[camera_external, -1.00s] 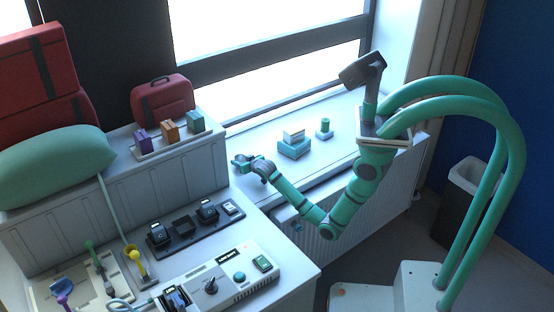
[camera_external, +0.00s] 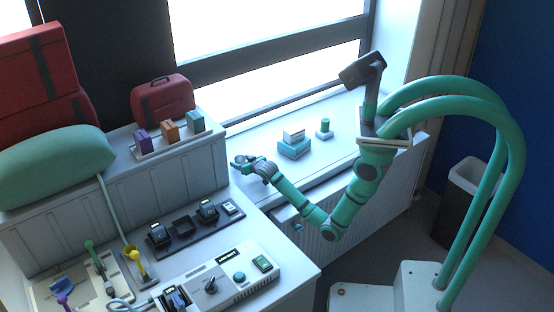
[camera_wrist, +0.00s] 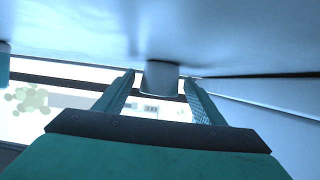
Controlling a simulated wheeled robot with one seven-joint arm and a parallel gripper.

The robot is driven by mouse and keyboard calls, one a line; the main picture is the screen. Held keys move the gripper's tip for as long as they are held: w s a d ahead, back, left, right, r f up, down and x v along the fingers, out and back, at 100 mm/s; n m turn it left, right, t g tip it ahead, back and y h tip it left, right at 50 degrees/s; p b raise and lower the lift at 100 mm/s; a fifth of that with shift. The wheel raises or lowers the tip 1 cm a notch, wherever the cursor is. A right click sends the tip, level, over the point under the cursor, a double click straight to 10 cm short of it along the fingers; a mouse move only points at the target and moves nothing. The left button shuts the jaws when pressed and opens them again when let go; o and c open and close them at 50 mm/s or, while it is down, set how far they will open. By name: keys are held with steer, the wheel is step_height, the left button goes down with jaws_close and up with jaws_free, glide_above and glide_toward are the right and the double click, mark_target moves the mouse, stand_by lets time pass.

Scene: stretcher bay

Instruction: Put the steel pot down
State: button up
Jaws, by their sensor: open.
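The steel pot shows in the wrist view as a grey cylinder (camera_wrist: 160,78) between my fingers, with its far side hidden. That view looks upside down, and the pot meets the pale surface at the top of the picture. My gripper (camera_wrist: 163,85) is open, with one finger on each side of the pot. A gap shows at the right finger; contact at the left finger is hard to tell. In the external view my gripper (camera_external: 240,161) is low at the left end of the window sill (camera_external: 262,150). The pot is too small to tell apart there.
On the sill, teal boxes (camera_external: 293,148) and a small green-topped item (camera_external: 325,128) stand right of my gripper. A cabinet with a red case (camera_external: 163,100) is at left. The counter in front holds a control box (camera_external: 225,280) and a dark tray of devices (camera_external: 190,225).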

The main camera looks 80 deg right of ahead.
steer(key=v, duration=1)
steer(key=shift+s+a, duration=0.25)
steer(key=shift+a, duration=0.25)
steer(key=a+t, duration=0.1)
steer(key=a, duration=0.1)
steer(key=a+n+t, duration=0.1)
steer(key=a, duration=0.1)
steer(key=s+a+f+n+t, duration=0.1)
steer(key=a, duration=0.1)
steer(key=shift+a, duration=0.1)
steer(key=s+a+n+t+y, duration=0.1)
steer(key=a, duration=0.1)
steer(key=a+n+t, duration=0.1)
steer(key=a, duration=0.2)
steer(key=s+a+n+t+y, duration=0.1)
steer(key=a, duration=0.2)
steer(key=shift+s+a+r+t+y, duration=0.25)
steer(key=shift+s+r+t+y, duration=0.05)
steer(key=shift+s+r, duration=0.05)
steer(key=s+a+r+n+t+y, duration=0.2)
steer(key=s+a+n+t+y, duration=0.35)
steer(key=s+a, duration=0.7)
steer(key=s+f+g, duration=0.3)
steer(key=s+f, duration=0.1)
steer(key=s, duration=0.5)
steer(key=s+a+f+m+g+y, duration=0.1)
steer(key=s+f+g, duration=0.2)
steer(key=s, duration=0.6)
steer(key=shift+f, duration=0.65)
